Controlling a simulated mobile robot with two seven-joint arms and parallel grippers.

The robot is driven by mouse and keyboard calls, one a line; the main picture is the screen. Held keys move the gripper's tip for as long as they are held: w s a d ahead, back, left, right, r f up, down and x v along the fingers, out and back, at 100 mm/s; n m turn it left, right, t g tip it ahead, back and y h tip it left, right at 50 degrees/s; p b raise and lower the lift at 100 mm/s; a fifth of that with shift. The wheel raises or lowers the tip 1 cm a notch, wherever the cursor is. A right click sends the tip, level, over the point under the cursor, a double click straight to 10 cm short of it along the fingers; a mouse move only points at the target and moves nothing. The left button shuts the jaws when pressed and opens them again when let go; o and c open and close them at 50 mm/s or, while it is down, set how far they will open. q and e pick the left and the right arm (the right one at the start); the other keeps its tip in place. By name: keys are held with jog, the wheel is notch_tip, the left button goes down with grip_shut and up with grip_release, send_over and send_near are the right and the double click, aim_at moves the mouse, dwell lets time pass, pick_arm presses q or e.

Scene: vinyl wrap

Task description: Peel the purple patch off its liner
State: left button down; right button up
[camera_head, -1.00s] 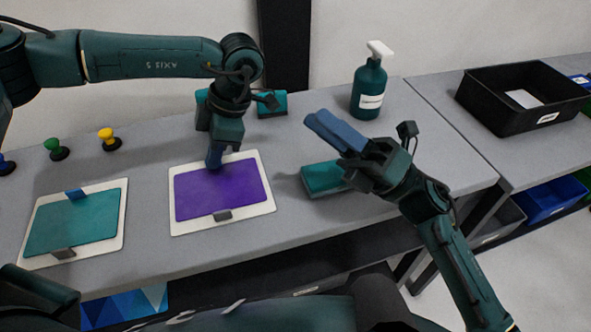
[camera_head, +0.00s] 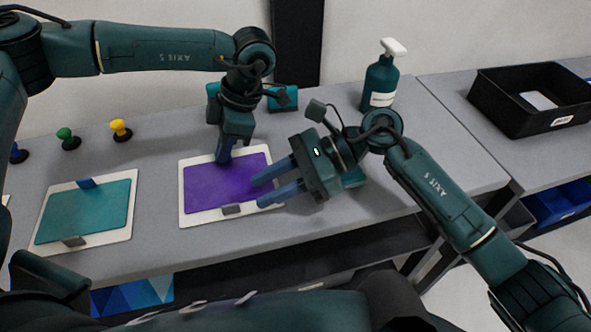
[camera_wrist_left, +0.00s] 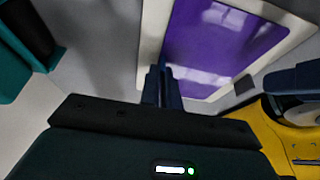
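The purple patch (camera_head: 222,186) lies flat on its white liner (camera_head: 193,219) on the table. A small grey tab (camera_head: 231,209) sits at its front edge. My left gripper (camera_head: 224,159) points down at the patch's back edge, its fingers close together there and hiding whatever is between them. The left wrist view shows these fingers side by side at the edge of the purple patch (camera_wrist_left: 215,45). My right gripper (camera_head: 260,190) is open and empty, its two blue fingers apart and pointing left over the patch's right edge, near the grey tab.
A teal patch (camera_head: 86,216) on another liner lies to the left, with a blue tab and a grey tab. Yellow (camera_head: 120,129) and green (camera_head: 68,137) knobs stand behind it. A pump bottle (camera_head: 380,80) stands at the back; a black bin (camera_head: 528,105) is on the right table.

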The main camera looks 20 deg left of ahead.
aim_at(236, 205)
jog(key=x, duration=0.6)
grip_shut()
pick_arm(q)
jog(key=shift+r, duration=0.65)
dwell(1.1)
jog(key=shift+r, duration=2.3)
pick_arm(e)
jog(key=shift+f, duration=0.15)
pick_arm(q)
jog(key=shift+d+r, duration=0.1)
jog(key=shift+r, duration=1.15)
